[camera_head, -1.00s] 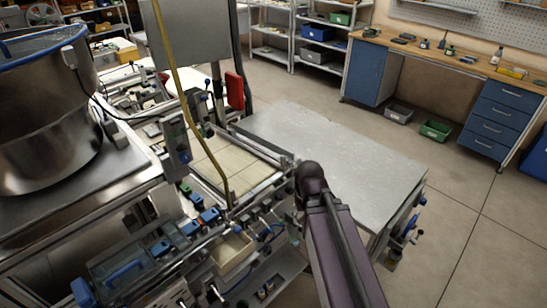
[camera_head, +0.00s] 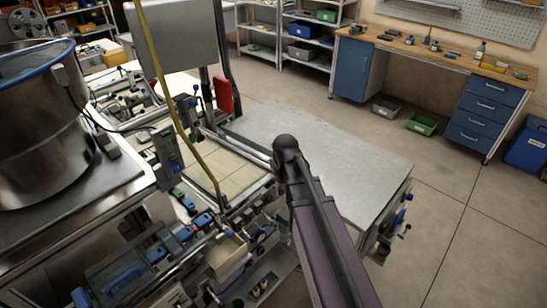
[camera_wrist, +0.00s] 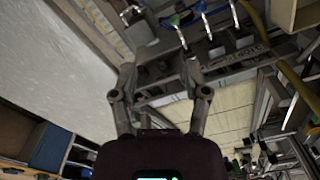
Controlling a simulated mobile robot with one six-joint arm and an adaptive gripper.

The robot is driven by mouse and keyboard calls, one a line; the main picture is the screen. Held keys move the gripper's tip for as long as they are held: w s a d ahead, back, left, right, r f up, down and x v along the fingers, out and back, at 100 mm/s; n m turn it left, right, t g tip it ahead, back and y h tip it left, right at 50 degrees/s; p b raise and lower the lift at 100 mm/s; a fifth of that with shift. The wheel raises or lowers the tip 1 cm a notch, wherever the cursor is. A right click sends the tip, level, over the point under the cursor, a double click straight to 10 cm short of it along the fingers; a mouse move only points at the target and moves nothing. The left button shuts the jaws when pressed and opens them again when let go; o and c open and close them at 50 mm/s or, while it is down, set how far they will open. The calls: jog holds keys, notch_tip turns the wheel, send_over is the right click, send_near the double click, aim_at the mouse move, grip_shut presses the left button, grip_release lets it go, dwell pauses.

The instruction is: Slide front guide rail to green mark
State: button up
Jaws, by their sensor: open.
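A metal guide rail (camera_head: 248,152) runs along the table side of the beige belt (camera_head: 225,172) in the head view. Another rail-like bar (camera_head: 245,200) lies along the near edge; I cannot tell which is the front guide rail. No green mark can be picked out for certain. My arm crosses the rail's right end in the head view and hides my gripper there. In the wrist view my gripper (camera_wrist: 158,72) is open and empty, its two fingers spread over metal frame parts. The beige belt (camera_wrist: 222,118) shows right of the fingers. Contact with a rail cannot be told.
A bare grey tabletop (camera_head: 330,150) lies right of the belt. A steel drum (camera_head: 40,140) stands at the left, with a yellow hose (camera_head: 165,90) hanging nearby. Green (camera_wrist: 176,20) and blue (camera_wrist: 200,8) handles show beyond my fingers. Open floor lies at the right.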

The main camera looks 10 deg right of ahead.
aim_at(272, 168)
jog(key=w+r+n+p, duration=0.2)
jog(key=w+r+p, duration=0.1)
jog(key=w, duration=0.7)
jog(key=w+r+n+p, duration=0.2)
jog(key=w+r+p, duration=0.2)
jog(key=w, duration=0.6)
jog(key=shift+r+n, duration=0.4)
jog(key=shift+r, duration=0.35)
jog(key=shift+f, duration=0.15)
notch_tip(272, 168, down, 14)
jog(key=b, duration=1.3)
jog(key=shift+r+b, duration=0.25)
jog(key=shift+b, duration=0.1)
jog(key=shift+s, duration=0.1)
grip_shut()
